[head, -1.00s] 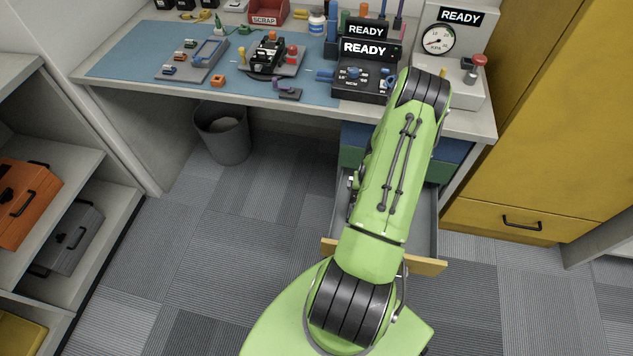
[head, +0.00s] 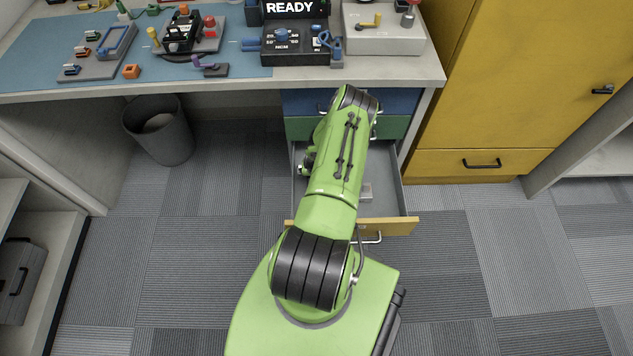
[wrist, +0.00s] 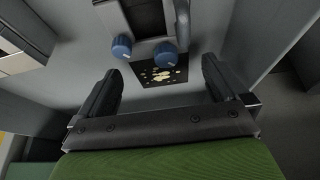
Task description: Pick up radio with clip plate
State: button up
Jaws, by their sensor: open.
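In the wrist view a grey and black device (wrist: 145,20) with two blue knobs, likely the radio, lies inside the drawer, cut off by the top edge. A black square (wrist: 150,73) with pale yellow spots shows just below its knobs; I cannot tell whether it is part of the radio. No clip plate can be made out. My gripper (wrist: 160,70) is open and empty, its two fingers apart on either side of the square, short of the device. In the head view my arm hides the gripper and most of the drawer's inside.
The open drawer (head: 400,227) has a yellowish front and grey walls close around my arm. Above is the workbench (head: 200,88) with a black READY unit (head: 293,45). A bin (head: 160,135) and yellow cabinet (head: 500,90) stand at the sides.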

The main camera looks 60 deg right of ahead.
jog(key=shift+x, duration=0.95)
jog(key=shift+r, duration=0.1)
jog(key=shift+c, duration=0.2)
jog(key=c, duration=1.3)
jog(key=shift+r, duration=0.15)
